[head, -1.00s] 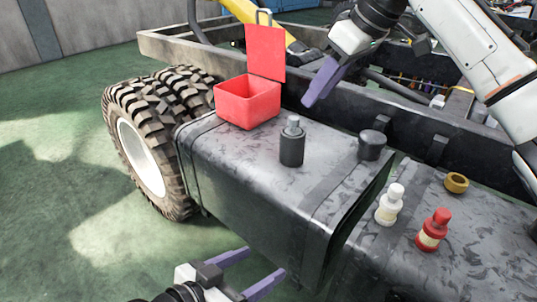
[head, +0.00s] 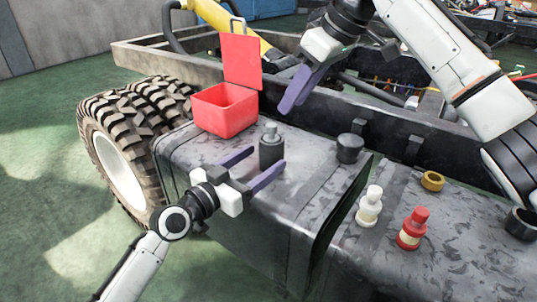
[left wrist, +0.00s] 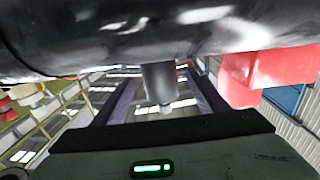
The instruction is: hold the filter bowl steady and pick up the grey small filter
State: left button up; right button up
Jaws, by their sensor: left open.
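A dark canister, the filter bowl (head: 271,154), stands upright on the black tank. The grey small filter (head: 270,132) appears to be the narrower grey part on top of it. My left gripper (head: 266,160) is open at the canister, with its purple fingers reaching along either side. In the left wrist view, which is upside down, the canister (left wrist: 158,78) is between the open fingers (left wrist: 160,95), with a gap on each side. My right gripper (head: 289,103) is higher, behind and to the right of the canister, over the frame rail; its fingers overlap in view.
An open red box (head: 225,110) stands behind and left of the canister. A black cap (head: 349,148) is to the right on the tank (head: 240,235). A white bottle (head: 369,207), a red bottle (head: 412,229) and a brass ring (head: 432,181) stand further right.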

aim_at(263, 158)
pick_arm(q)
jog(key=shift+x, duration=2.3)
